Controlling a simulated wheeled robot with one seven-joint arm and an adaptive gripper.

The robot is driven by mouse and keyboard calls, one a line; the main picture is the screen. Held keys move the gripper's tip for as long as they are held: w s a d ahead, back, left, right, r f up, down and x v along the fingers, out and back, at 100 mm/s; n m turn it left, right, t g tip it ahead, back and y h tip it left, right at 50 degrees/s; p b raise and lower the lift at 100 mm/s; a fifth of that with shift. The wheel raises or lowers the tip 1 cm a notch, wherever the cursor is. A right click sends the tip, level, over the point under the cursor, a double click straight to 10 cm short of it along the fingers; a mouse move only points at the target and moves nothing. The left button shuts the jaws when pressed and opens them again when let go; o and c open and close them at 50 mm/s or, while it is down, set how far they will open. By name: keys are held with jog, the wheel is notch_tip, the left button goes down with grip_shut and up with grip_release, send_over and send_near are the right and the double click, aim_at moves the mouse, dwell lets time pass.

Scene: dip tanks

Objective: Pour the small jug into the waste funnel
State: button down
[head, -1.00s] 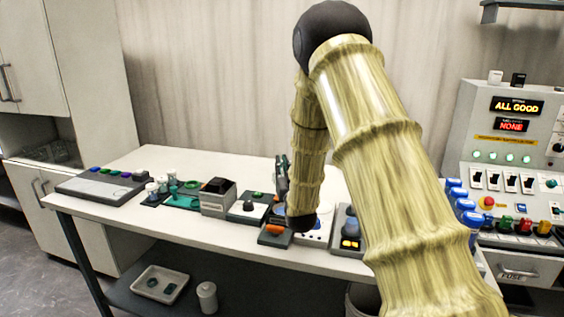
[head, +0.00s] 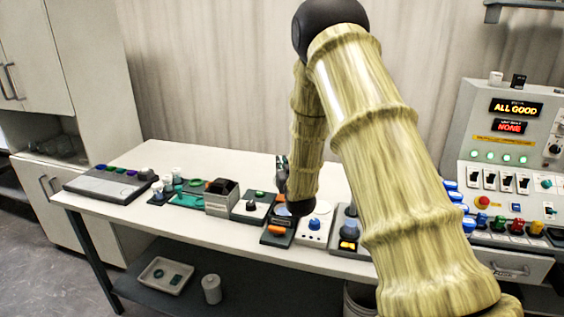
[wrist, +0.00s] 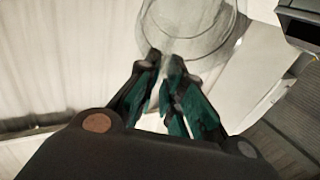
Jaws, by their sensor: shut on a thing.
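In the wrist view my gripper (wrist: 166,62) has its dark teal fingers close together at the base of a clear, see-through vessel (wrist: 195,28), which appears to be the small jug. The vessel runs out of the top of the picture. Its contents and spout cannot be made out. In the head view my gripper (head: 282,174) shows only as a dark shape beside my forearm, above the bench, and the jug cannot be picked out there. I cannot identify the waste funnel in either view.
A white bench (head: 140,215) carries a row of small devices, including a grey box (head: 221,198) and a blue-knobbed unit (head: 314,227). A control panel (head: 512,150) stands at the right. A white tray (head: 165,275) and a canister (head: 211,289) sit below.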

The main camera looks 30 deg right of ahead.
jog(key=shift+w+d+r+g+y+p, duration=0.2)
jog(key=shift+w+g+p, duration=0.4)
jog(key=shift+p, duration=1.1)
jog(key=shift+w+d+r+g+y+p, duration=0.25)
jog(key=shift+g+p, duration=0.65)
jog(key=shift+p, duration=0.8)
jog(key=g+p, duration=0.1)
jog(key=p, duration=0.1)
jog(key=w+f+g+y+p, duration=0.1)
jog(key=g+p, duration=0.1)
jog(key=p, duration=0.1)
jog(key=g+p, duration=0.1)
jog(key=p, duration=0.1)
jog(key=shift+w+d+f+g+y, duration=0.2)
jog(key=shift+w+g+y, duration=0.1)
jog(key=shift+w, duration=0.1)
jog(key=g+y+p, duration=0.1)
jog(key=g+p, duration=0.1)
jog(key=p, duration=0.2)
jog(key=shift+w+g, duration=0.1)
jog(key=shift+g, duration=0.3)
jog(key=shift+f+g+y+p, duration=0.25)
jog(key=shift+g+p, duration=0.25)
jog(key=shift+g, duration=0.2)
jog(key=shift+f+g, duration=0.1)
jog(key=shift+g, duration=0.3)
